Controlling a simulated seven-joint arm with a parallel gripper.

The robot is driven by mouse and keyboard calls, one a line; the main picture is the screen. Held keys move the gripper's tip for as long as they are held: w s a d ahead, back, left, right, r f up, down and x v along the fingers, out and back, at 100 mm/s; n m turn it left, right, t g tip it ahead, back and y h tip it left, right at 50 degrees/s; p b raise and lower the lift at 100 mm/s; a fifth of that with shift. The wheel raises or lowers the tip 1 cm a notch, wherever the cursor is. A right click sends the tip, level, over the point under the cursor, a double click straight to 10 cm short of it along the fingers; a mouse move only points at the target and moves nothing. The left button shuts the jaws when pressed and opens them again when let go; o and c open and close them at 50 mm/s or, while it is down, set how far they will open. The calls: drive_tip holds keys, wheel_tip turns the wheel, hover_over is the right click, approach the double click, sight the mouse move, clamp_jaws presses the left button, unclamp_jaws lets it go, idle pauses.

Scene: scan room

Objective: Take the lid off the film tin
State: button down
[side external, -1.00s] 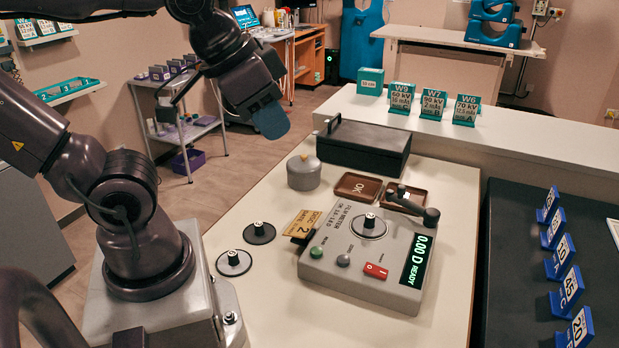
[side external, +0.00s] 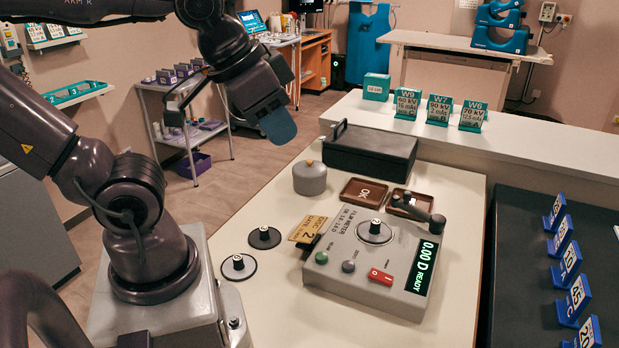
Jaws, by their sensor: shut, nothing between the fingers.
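The film tin (side external: 310,180) is a small grey round can standing on the cream counter, left of the black box. Its lid (side external: 310,166) is on it, with an orange-brown knob on top. My gripper (side external: 278,126) hangs above and to the left of the tin in the picture, apart from it. Its blue fingertips point down and are shut with nothing held.
A black box with a handle (side external: 372,152) stands behind the tin. A brown OK tray (side external: 363,190) and a second brown tray (side external: 409,201) lie to its right. Bare counter lies in front of the tin.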

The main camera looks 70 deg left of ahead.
unclamp_jaws()
drive_tip(key=n+g+y, duration=0.4)
drive_tip(key=n, duration=0.9)
approach(310, 160)
drive_tip(key=x, duration=0.9)
drive_tip(key=shift+f, duration=0.25)
